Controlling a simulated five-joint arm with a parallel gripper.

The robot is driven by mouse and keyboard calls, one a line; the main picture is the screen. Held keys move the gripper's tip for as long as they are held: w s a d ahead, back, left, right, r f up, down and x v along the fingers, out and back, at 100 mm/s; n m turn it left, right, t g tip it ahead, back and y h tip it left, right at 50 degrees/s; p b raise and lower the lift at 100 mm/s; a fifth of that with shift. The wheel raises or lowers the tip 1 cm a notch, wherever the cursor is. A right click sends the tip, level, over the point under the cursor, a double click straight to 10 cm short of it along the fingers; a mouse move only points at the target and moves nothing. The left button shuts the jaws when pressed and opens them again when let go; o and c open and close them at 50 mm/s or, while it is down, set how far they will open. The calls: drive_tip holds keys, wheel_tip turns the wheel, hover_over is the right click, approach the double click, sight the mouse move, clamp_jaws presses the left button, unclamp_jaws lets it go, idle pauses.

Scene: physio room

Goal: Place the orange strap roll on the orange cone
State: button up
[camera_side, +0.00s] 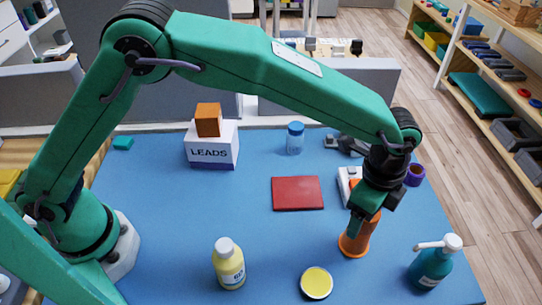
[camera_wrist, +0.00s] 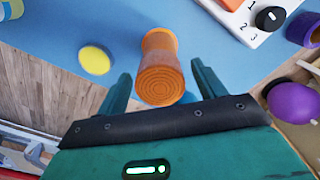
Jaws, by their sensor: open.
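The orange strap roll (camera_wrist: 160,86) shows its ringed end face in the wrist view, between my gripper's two spread fingers. The orange cone (camera_side: 356,241) stands on the blue table at the right in the side view, its flared base showing below my gripper (camera_side: 361,214). In the wrist view the cone (camera_wrist: 158,42) shows just beyond the roll, which appears to sit on top of it. My gripper (camera_wrist: 160,74) is open, with gaps seen on both sides of the roll. In the side view my gripper hides much of the roll.
A teal pump bottle (camera_side: 430,264), a yellow-lidded jar (camera_side: 317,283) and a yellow bottle (camera_side: 229,268) stand near the front. A white device (camera_side: 347,183) and a purple roll (camera_side: 415,175) are behind the cone. A red pad (camera_side: 297,194) lies mid-table; bare table surrounds it.

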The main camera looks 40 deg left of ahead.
wheel_tip(320, 180, up, 12)
idle(0.6)
drive_tip(key=shift+a, duration=0.1)
idle(0.4)
drive_tip(key=s+a+r+n+t+h, duration=0.1)
drive_tip(key=a+r+n, duration=0.3)
drive_tip(key=a, duration=0.7)
drive_tip(key=s+a+r+n+t, duration=0.15)
drive_tip(key=a+r+n, duration=0.3)
drive_tip(key=a, duration=0.65)
drive_tip(key=s+a+f+n+t+y, duration=0.1)
drive_tip(key=s+a+f+n+t, duration=0.2)
drive_tip(key=s+a+n, duration=0.6)
drive_tip(key=s+a+f, duration=0.2)
drive_tip(key=s+a, duration=0.3)
drive_tip(key=a, duration=0.2)
drive_tip(key=shift+s+a, duration=0.15)
drive_tip(key=shift+n, duration=0.25)
